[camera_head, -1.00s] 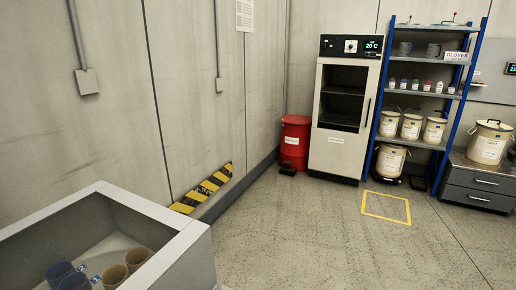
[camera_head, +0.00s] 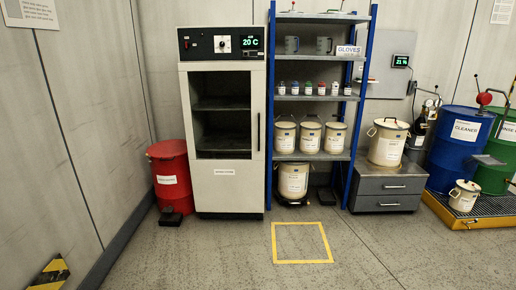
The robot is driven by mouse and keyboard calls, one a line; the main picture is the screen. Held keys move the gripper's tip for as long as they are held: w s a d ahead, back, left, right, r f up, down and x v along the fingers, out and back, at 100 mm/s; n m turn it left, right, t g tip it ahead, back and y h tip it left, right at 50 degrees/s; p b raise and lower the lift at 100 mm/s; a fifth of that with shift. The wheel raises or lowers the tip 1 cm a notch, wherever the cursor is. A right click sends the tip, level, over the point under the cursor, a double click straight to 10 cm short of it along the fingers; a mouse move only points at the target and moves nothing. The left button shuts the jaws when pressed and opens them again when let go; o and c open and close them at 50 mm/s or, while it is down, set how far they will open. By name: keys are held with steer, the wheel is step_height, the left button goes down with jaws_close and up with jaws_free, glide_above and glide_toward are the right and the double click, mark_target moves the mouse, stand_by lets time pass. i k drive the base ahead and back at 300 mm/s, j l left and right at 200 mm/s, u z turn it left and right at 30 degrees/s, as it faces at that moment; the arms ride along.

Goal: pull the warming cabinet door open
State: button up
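The warming cabinet (camera_head: 226,188) stands upright against the back wall, left of centre in the head view. Its door (camera_head: 253,172) looks shut, with a dark window showing shelves inside. A thin dark vertical handle (camera_head: 258,132) runs along the door's right side. A display above the door reads 20 C, beside a round knob (camera_head: 221,43). My gripper is not in view.
A red bin (camera_head: 172,178) stands close on the cabinet's left. A blue-framed shelf (camera_head: 314,98) with pails and small bottles stands close on its right. A yellow floor square (camera_head: 302,261) lies in front of the shelf. The floor before the cabinet is clear.

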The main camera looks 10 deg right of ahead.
mark_target(219, 185)
steer(key=i+z, duration=0.15)
steer(key=i, duration=0.8)
steer(key=i+z, duration=0.2)
steer(key=i, duration=0.75)
steer(key=i+l, duration=0.1)
steer(key=i, duration=0.65)
steer(key=i+l, duration=0.1)
steer(key=i, duration=0.65)
steer(key=u, duration=0.15)
steer(key=i, duration=0.05)
